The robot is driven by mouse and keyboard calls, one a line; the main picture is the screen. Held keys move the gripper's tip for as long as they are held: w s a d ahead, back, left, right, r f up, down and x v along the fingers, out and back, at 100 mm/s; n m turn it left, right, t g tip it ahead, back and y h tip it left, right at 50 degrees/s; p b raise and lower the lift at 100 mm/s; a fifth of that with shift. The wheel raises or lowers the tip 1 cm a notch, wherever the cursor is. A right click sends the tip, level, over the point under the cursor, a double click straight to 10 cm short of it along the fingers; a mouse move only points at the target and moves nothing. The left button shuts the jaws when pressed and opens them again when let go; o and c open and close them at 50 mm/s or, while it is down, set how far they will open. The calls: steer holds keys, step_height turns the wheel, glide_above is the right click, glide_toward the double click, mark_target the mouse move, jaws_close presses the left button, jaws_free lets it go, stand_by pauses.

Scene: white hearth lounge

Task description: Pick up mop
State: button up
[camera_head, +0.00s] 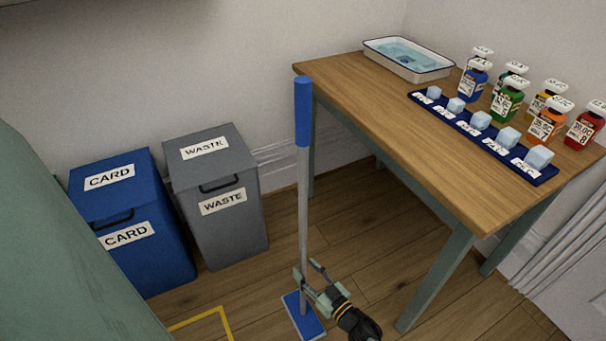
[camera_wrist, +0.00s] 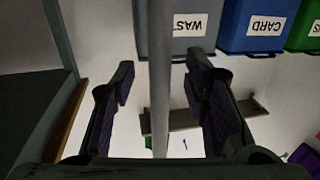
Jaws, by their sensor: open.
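The mop stands upright on the wooden floor, with a blue grip at the top, a grey pole (camera_head: 303,200) and a flat blue head (camera_head: 302,315). My gripper (camera_head: 307,271) is low on the pole, a little above the head. In the wrist view, the pole (camera_wrist: 160,75) runs between the two open fingers of my gripper (camera_wrist: 161,80), with a gap visible on each side. The fingers are around the pole and not closed on it. Part of the lower pole and head is hidden behind my gripper in the head view.
A wooden table (camera_head: 345,85) stands right of the mop, bearing a tray of water (camera_head: 408,60), a blue rack (camera_head: 530,178) of pale cubes and several bottles. A blue CARD bin (camera_head: 135,225) and a grey WASTE bin (camera_head: 215,195) stand left. Floor between is clear.

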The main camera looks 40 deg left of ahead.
steer(key=shift+w+a, duration=0.25)
steer(key=shift+a, duration=0.95)
steer(key=shift+c, duration=0.5)
jaws_close()
steer(key=shift+r, duration=0.1)
